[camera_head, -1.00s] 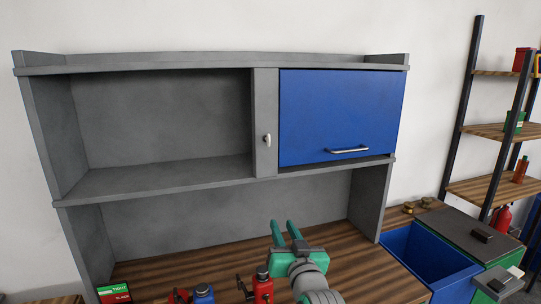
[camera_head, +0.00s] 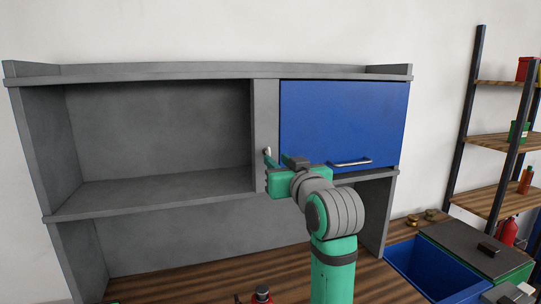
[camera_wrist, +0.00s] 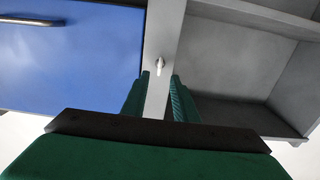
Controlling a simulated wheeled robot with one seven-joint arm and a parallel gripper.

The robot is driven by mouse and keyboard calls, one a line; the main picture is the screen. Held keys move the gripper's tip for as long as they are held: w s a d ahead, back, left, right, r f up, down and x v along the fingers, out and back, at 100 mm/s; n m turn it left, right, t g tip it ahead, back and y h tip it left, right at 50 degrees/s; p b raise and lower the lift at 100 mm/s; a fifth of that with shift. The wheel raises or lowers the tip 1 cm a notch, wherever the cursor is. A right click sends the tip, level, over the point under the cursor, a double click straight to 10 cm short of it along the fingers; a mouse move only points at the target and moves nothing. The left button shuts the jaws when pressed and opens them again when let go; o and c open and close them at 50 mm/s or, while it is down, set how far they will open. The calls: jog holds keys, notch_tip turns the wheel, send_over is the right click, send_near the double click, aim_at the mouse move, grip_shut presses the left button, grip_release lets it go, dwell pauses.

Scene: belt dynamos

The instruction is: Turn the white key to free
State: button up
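The white key (camera_head: 267,151) is small and sits on the grey upright panel between the open shelf and the blue door. In the wrist view the white key (camera_wrist: 160,65) points roughly along the panel and shows just beyond the fingertips, between the two finger lines. My gripper (camera_head: 278,158) is raised in front of the panel, at about the key's height. In the wrist view my gripper (camera_wrist: 158,95) has its two green fingers apart with nothing between them. I see no contact with the key.
The blue door (camera_head: 340,120) with its metal handle (camera_head: 351,162) is shut, right beside my gripper. The open grey shelf (camera_head: 160,130) on the left is empty. A blue bin (camera_head: 425,265) is at the lower right.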

aim_at(270, 154)
jog(key=x, duration=0.6)
jog(key=shift+w, duration=0.35)
jog(key=shift+c, duration=0.7)
grip_shut()
